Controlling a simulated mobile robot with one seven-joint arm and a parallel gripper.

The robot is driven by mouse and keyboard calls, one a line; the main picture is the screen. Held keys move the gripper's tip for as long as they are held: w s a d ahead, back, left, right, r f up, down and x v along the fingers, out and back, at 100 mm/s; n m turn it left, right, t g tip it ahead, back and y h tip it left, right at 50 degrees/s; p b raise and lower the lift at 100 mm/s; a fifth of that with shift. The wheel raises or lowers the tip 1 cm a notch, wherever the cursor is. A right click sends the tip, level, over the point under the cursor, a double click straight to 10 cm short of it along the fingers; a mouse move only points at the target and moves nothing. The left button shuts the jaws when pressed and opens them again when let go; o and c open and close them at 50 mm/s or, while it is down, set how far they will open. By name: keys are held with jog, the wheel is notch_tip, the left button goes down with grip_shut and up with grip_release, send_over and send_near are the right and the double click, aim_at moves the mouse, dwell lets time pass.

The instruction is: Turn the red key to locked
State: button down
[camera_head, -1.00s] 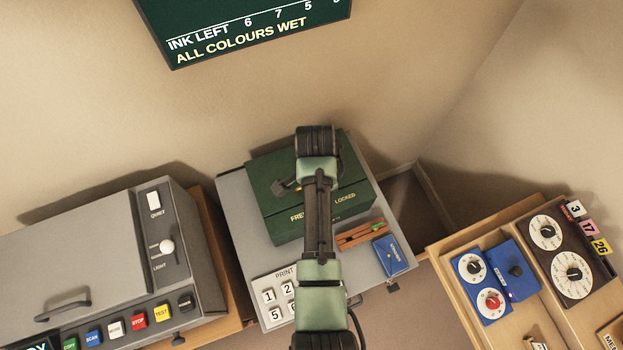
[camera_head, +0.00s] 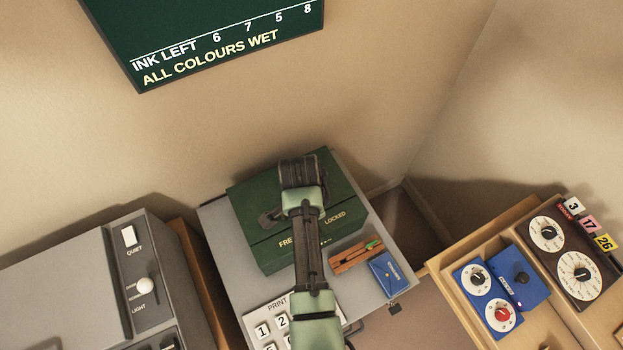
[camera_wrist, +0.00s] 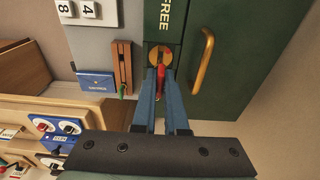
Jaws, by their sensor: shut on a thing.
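The red key (camera_wrist: 161,76) stands in a round brass lock (camera_wrist: 154,56) on the green box, just below the word FREE in the wrist view. My gripper (camera_wrist: 161,90) is shut on the red key, with one blue finger on each side of it. In the head view the green box (camera_head: 255,250) stands on the grey table, with FREE and LOCKED marked on it. My arm crosses in front of it there and hides the key. How far the key is turned is hard to tell.
A brass handle (camera_wrist: 204,62) is beside the lock on the green box. A wooden slider with a green knob (camera_head: 358,255) and a blue box (camera_head: 391,273) sit close by. A grey machine (camera_head: 60,290) stands left; a dial desk (camera_head: 520,285) stands right.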

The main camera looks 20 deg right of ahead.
jog(key=shift+f, duration=0.1)
jog(key=shift+f+b, duration=0.6)
jog(key=shift+f, duration=0.2)
jog(key=shift+f+b, duration=0.7)
jog(key=shift+f, duration=0.3)
dwell(0.4)
jog(key=shift+r, duration=0.1)
jog(key=shift+m, duration=1.8)
jog(key=shift+p, duration=0.3)
jog(key=shift+m, duration=0.7)
jog(key=shift+f+m+g, duration=0.2)
jog(key=shift+m+g, duration=0.1)
jog(key=shift+m, duration=0.8)
